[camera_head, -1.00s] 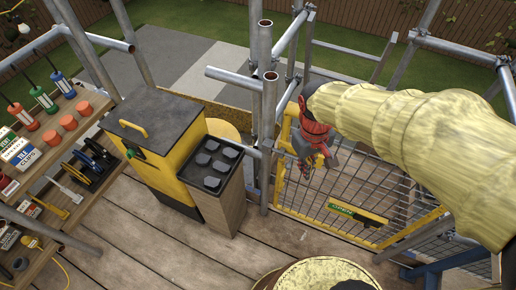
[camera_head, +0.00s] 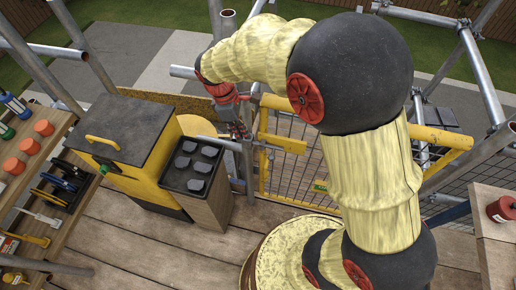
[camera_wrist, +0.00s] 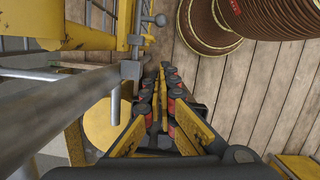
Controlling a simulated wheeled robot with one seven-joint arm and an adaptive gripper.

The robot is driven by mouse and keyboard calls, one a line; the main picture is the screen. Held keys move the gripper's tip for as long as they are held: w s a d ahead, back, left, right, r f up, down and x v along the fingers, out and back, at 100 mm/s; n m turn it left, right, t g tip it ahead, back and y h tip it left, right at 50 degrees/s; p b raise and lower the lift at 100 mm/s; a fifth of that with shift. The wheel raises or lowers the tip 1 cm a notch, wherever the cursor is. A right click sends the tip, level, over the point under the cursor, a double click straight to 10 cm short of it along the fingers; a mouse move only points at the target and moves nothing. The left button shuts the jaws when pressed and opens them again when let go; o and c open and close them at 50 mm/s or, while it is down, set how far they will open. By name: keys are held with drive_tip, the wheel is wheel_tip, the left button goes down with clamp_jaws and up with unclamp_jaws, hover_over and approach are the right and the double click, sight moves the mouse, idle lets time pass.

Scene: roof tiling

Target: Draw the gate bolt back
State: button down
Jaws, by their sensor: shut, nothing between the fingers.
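The yellow gate (camera_head: 264,165) with wire mesh stands beside a grey scaffold post in the head view. Its yellow frame (camera_wrist: 85,38) also shows at upper left in the wrist view. There, what looks like the grey bolt (camera_wrist: 137,42) runs along the frame, with a small round knob (camera_wrist: 160,20) sticking out to the right. In the head view my gripper (camera_head: 240,130) is small and partly hidden against the post and gate edge.
A grey scaffold tube (camera_wrist: 50,115) runs close along the left of my gripper in the wrist view. A yellow cabinet (camera_head: 140,125) and a box with a black tray (camera_head: 192,170) stand left of the gate. Shelves line the far left.

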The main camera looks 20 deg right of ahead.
sight(274, 158)
drive_tip(key=s+d+f+b, duration=0.2)
drive_tip(key=d+f+b, duration=0.2)
drive_tip(key=f, duration=0.7)
drive_tip(key=shift+s+d+f, duration=0.15)
drive_tip(key=shift+s+d, duration=0.2)
drive_tip(key=shift+d, duration=0.25)
drive_tip(key=s+d+p, duration=0.1)
drive_tip(key=d, duration=0.1)
drive_tip(key=s+d+p, duration=0.1)
drive_tip(key=shift+s+d+p, duration=0.4)
drive_tip(key=shift+s+d, duration=0.15)
